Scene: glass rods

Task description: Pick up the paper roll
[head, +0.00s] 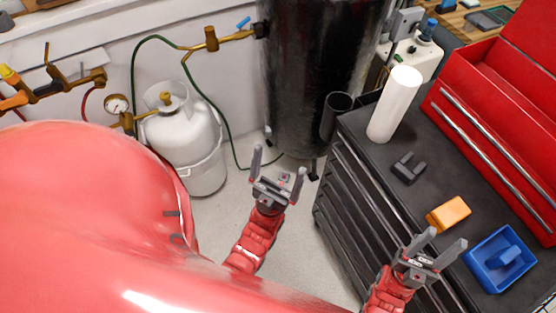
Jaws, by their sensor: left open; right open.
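The white paper roll (395,104) stands upright near the back left corner of the dark cabinet top, by the red toolbox. My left gripper (279,167) is open and empty over the floor, left of the cabinet and apart from the roll. My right gripper (441,243) is open and empty near the front of the cabinet, below the orange block in the picture and well away from the roll. Nothing hides the roll.
On the cabinet top (385,150) are a black bracket-like object (408,167), an orange block (449,213) and a blue tray (500,259). The open red toolbox (490,130) borders the right. A black cylinder (318,70) and white gas tank (184,140) stand behind.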

